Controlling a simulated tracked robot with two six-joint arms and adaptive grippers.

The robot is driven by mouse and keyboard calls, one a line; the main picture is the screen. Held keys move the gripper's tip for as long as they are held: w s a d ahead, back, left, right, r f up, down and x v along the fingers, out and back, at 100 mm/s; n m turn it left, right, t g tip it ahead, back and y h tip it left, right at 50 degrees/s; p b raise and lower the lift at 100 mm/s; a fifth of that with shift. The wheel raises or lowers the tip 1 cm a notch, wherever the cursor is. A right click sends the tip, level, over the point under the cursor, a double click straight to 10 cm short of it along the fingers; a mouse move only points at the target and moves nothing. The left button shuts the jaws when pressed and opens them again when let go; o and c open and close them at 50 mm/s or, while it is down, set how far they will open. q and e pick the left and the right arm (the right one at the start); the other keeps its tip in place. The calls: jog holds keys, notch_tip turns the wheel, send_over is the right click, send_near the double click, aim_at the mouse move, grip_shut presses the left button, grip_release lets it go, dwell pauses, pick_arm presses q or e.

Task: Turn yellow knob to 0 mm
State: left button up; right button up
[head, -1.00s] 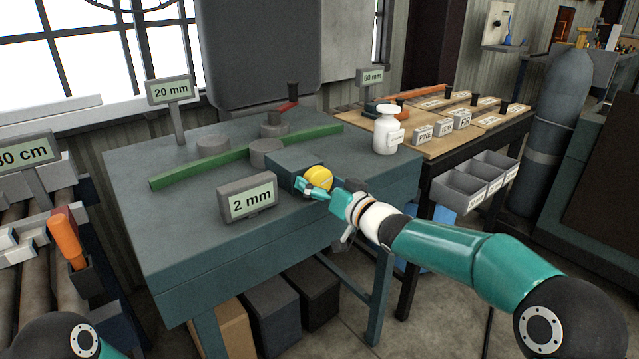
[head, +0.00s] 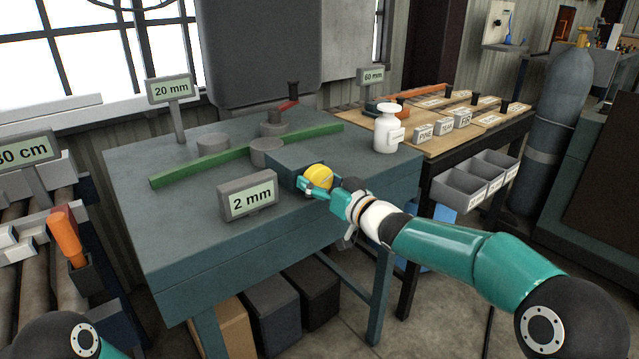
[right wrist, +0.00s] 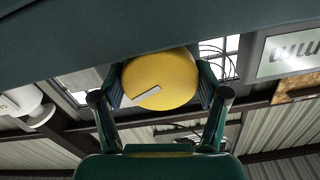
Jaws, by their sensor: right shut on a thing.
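The yellow knob (head: 318,178) sits on the front of a dark block at the front edge of the grey-green bench (head: 180,225). My right gripper (head: 309,187) is shut on the knob. In the right wrist view the knob (right wrist: 160,78) lies between the two fingers, and a pale pointer mark on its face slants toward the lower left. A display sign (head: 249,197) beside the knob reads "2 mm". Of my left arm only a rounded part shows at the lower left; its gripper is out of view.
A green bar (head: 205,168) lies across the bench against round grey posts. Signs read "20 mm" (head: 171,89) and "60 mm" (head: 371,76). A white bottle (head: 387,130) stands at the bench's right end. Grey bins (head: 462,190) hang at the right.

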jog(key=n+b, duration=0.1)
jog(key=n, duration=0.4)
jog(key=shift+n, duration=0.3)
dwell(0.4)
jog(key=o, duration=1.2)
jog(key=shift+c, duration=0.2)
jog(key=shift+s+d, duration=0.1)
jog(key=shift+s, duration=0.05)
jog(key=v, duration=1.1)
jog(key=shift+s+d, duration=0.2)
jog(key=shift+s, duration=0.05)
